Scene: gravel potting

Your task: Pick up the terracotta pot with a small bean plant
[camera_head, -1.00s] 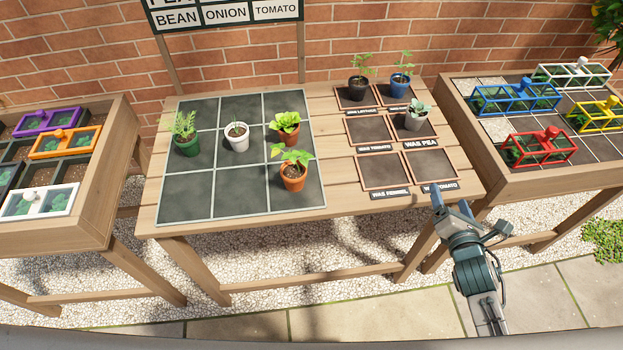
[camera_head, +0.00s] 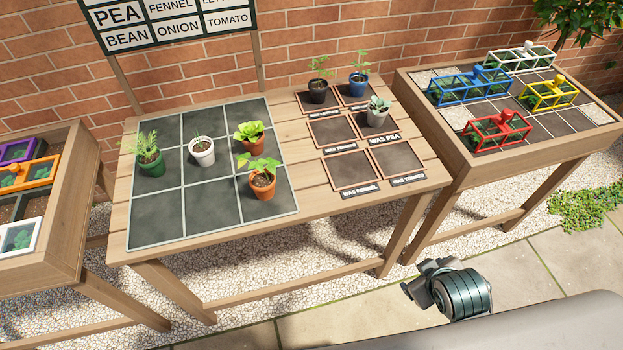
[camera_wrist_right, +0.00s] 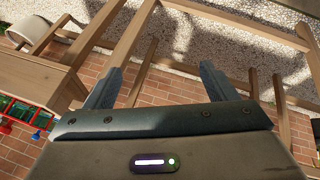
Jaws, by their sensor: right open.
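Two terracotta pots stand on the dark grid mat (camera_head: 156,220) of the middle table. The nearer terracotta pot (camera_head: 262,187) holds a small plant with a few broad green leaves (camera_head: 259,165), which looks like the bean plant. The other terracotta pot (camera_head: 249,146), just behind it, has a fuller yellow-green leafy plant. Both stand upright. My right arm shows low at the right in the head view, in front of the table and well away from the pots. In the right wrist view my right gripper (camera_wrist_right: 158,86) is open and empty. My left gripper is not in view.
A white pot (camera_head: 202,158) and a green pot (camera_head: 150,167) stand left on the mat. Framed squares on the table's right hold a black pot (camera_head: 318,95), a blue pot (camera_head: 358,88) and a grey pot (camera_head: 376,119). Planter tables flank both sides. The mat's front row is mostly clear.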

